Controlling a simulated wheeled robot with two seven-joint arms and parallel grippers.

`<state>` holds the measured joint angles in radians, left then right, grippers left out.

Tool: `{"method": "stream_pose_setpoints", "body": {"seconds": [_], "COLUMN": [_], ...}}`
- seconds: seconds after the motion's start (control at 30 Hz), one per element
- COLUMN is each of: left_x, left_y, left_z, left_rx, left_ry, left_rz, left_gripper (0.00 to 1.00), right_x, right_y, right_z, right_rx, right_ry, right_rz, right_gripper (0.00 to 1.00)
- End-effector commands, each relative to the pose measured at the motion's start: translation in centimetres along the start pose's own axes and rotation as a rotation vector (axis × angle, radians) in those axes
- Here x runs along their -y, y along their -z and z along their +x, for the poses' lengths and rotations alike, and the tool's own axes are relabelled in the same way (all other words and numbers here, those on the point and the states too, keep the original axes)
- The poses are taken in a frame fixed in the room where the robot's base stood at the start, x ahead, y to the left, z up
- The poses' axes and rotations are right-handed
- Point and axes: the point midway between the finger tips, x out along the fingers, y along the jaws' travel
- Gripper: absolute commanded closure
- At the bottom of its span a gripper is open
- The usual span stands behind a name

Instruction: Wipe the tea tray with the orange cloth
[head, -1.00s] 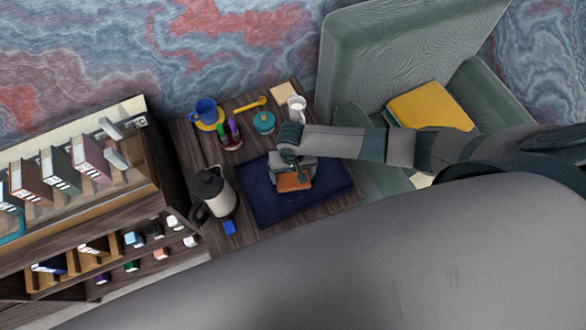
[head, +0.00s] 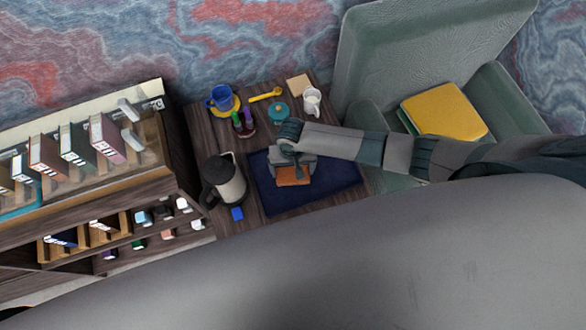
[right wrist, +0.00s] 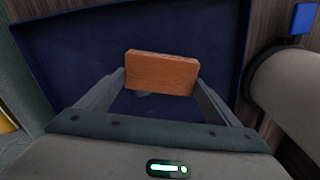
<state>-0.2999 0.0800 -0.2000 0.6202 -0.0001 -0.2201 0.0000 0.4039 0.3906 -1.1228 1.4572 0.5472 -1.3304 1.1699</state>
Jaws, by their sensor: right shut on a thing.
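The dark blue tea tray (head: 335,178) lies on the wooden side table. It fills much of the right wrist view (right wrist: 70,45). The orange cloth (head: 293,176) looks like a small folded block in my right gripper (head: 293,168), over the middle of the tray. In the right wrist view the cloth (right wrist: 161,73) sits between the two fingertips of my right gripper (right wrist: 160,82), which is shut on it. I cannot tell whether the cloth touches the tray. My left gripper is not in view.
A kettle (head: 225,182) and a blue block (head: 237,214) stand left of the tray. Behind it are a blue mug (head: 222,97), a yellow spoon (head: 266,95), a teal pot (head: 278,112) and a white cup (head: 312,100). A green armchair (head: 400,60) stands right, a shelf (head: 100,200) left.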

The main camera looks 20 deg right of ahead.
Motion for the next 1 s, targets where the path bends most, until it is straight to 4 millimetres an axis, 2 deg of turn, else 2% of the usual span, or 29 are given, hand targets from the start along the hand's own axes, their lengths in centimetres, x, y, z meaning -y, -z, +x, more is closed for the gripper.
{"method": "stream_pose_setpoints", "body": {"seconds": [0.33,0.73,1.0], "left_x": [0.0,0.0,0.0], "left_y": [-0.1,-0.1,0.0], "left_z": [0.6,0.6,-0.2], "left_rx": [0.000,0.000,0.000], "left_ry": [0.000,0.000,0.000], "left_rz": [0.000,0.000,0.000], "left_gripper": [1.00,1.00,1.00], "right_x": [0.5,0.5,-0.9], "right_y": [1.9,2.2,2.5], "right_z": [0.3,0.3,0.1], "right_rx": [-0.001,-0.002,-0.001], "right_ry": [0.000,0.000,-0.004], "right_rz": [0.001,0.000,0.003], "right_gripper": [0.33,0.33,0.33]}}
